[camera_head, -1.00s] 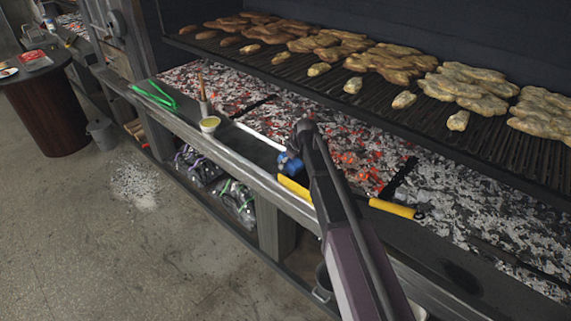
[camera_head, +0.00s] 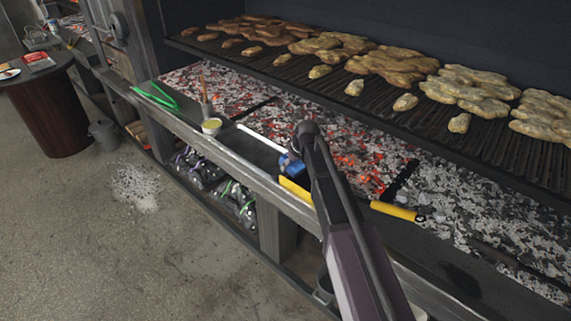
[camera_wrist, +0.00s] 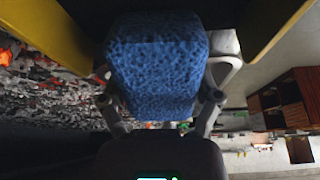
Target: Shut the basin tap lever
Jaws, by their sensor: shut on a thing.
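No basin tap or lever shows in either view. My gripper (camera_wrist: 160,85) is shut on a blue, rough-textured, sponge-like block (camera_wrist: 155,50), which fills the upper middle of the wrist view. In the head view the blue block (camera_head: 291,165) shows just left of my arm, above the grill's front ledge. My arm hides most of the gripper there. I cannot tell whether the block touches anything below it.
Yellow bar parts (camera_head: 393,211) show on both sides of my arm along the ledge. A small cup (camera_head: 211,126), green tongs (camera_head: 154,96) and a white rod (camera_head: 262,137) lie left. Glowing coals (camera_head: 350,160) lie behind. A round table (camera_head: 45,107) and open floor (camera_head: 160,250) are left.

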